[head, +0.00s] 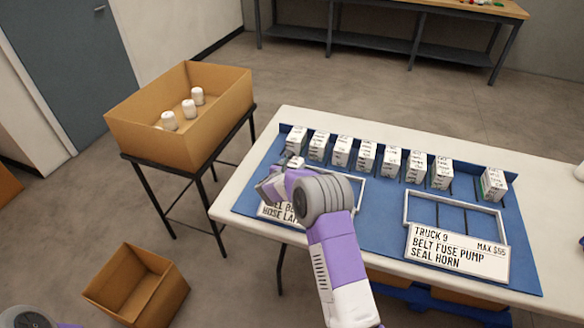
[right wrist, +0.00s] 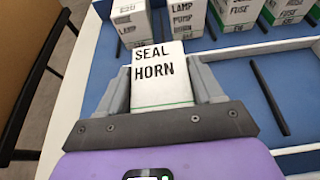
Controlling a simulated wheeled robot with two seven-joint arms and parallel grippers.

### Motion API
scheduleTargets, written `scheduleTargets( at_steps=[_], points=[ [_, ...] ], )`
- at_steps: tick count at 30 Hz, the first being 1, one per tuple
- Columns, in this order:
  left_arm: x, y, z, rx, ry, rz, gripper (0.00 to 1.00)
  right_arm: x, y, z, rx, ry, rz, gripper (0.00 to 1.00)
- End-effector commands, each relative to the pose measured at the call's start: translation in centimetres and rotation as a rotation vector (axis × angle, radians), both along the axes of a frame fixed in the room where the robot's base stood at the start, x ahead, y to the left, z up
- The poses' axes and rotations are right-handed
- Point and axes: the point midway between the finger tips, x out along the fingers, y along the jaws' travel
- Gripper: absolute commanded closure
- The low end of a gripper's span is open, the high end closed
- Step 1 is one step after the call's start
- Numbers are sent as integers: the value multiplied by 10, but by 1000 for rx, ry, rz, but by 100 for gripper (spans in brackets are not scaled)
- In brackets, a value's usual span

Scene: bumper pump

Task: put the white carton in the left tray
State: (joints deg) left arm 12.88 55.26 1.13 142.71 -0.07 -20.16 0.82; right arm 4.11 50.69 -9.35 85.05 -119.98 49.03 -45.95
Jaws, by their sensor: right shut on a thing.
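My right gripper (head: 278,176) is shut on a white carton (head: 295,162) above the left end of the blue mat. In the right wrist view the carton (right wrist: 161,75) reads "SEAL HORN", has a thin green line, and sits between both fingers (right wrist: 161,92). The left tray (head: 361,192) is a pale rectangular frame on the mat, largely hidden behind my right arm. Its sign (head: 275,211) is partly covered. I cannot tell whether the carton touches anything below. My left gripper is not in view; only a bit of my left arm shows at bottom left.
Several similar white cartons (head: 367,156) stand in a row along the mat's back. The right tray (head: 448,198) is empty, with a "TRUCK 9" sign (head: 458,249). A cardboard box (head: 150,130) with white cylinders stands left; an empty box (head: 120,290) is on the floor.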

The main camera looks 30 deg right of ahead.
Motion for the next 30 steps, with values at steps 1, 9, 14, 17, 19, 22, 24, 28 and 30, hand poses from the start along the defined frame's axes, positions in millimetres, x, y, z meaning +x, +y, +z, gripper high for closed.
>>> scheduleTargets(
  at_steps=[1,9,14,17,19,22,24,28,30],
  points=[
    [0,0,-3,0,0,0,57,0,0,-2,-1,-2,0,77],
    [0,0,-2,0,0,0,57,0,0,-2,1,1,0,9],
    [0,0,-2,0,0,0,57,0,0,-2,1,1,0,9],
    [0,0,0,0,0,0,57,0,0,0,1,1,0,9],
    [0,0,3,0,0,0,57,-1,2,4,0,1,1,9],
    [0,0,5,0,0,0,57,-9,13,9,2,1,4,9],
    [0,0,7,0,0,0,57,-17,22,14,0,2,4,9],
    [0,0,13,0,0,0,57,-34,42,26,1,1,4,9],
    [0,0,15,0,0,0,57,-43,53,31,1,2,5,9]
  ],
)
